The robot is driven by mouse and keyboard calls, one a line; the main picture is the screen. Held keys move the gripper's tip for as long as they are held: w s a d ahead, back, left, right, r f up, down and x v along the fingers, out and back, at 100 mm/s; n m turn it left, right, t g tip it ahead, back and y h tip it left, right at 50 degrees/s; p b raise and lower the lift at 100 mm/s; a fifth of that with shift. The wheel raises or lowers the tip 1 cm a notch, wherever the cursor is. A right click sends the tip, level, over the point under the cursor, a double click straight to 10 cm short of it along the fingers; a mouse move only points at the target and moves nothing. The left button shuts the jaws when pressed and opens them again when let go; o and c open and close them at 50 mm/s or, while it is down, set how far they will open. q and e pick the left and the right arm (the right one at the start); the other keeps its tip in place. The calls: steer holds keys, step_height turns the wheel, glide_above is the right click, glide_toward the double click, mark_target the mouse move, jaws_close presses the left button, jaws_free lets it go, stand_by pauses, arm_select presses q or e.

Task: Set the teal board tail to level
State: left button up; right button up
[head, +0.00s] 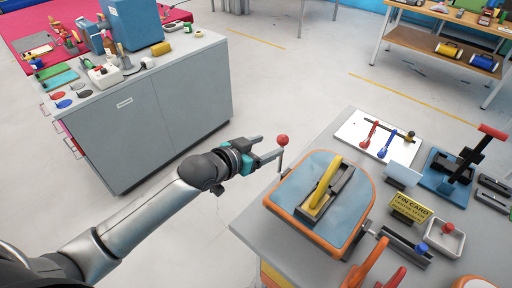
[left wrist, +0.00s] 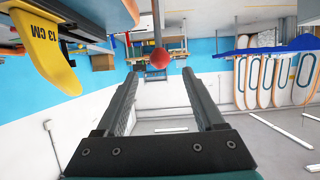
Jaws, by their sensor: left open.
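The board tail (head: 290,195) has a blue-grey top and an orange rim, and lies on the grey table at the right. A yellow fin (head: 325,183) stands in a dark slot on it; the fin, marked "13 CM", also shows in the left wrist view (left wrist: 45,60). A thin lever with a red ball knob (head: 282,140) stands at the board's far left edge. My left gripper (head: 271,149) is open and empty, close to this knob. In the left wrist view the knob (left wrist: 158,59) shows at the gap between the fingertips (left wrist: 160,77); contact cannot be told.
A white panel (head: 350,132) with red and blue levers lies behind the board. A yellow "FIN CARD" sign (head: 410,208) and a dark stand with a red handle (head: 465,165) are at right. A grey cabinet (head: 150,120) stands left; open floor lies between.

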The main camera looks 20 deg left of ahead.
arm_select(q)
steer(key=shift+v, duration=1.85)
steer(key=s+d+f+n+g+y, duration=0.15)
steer(key=s+f+g, duration=0.35)
steer(key=s, duration=0.7)
steer(key=s+f+n+g+y, duration=0.1)
steer(key=s+f+g+y, duration=0.25)
steer(key=s, duration=0.85)
step_height(320, 180, down, 29)
steer(key=s+g+b, duration=0.1)
steer(key=g+b, duration=0.1)
steer(key=b, duration=0.5)
steer(key=s+a+f+b, duration=0.1)
steer(key=s+f+b, duration=0.2)
steer(key=s+f, duration=0.5)
steer(key=s+a+f+g+b, duration=0.1)
steer(key=s+a+f+b, duration=0.1)
steer(key=s+f, duration=0.6)
step_height(320, 180, down, 5)
steer(key=shift+r+m+b, duration=0.1)
steer(key=shift+m+b, duration=0.35)
steer(key=shift+b, duration=0.3)
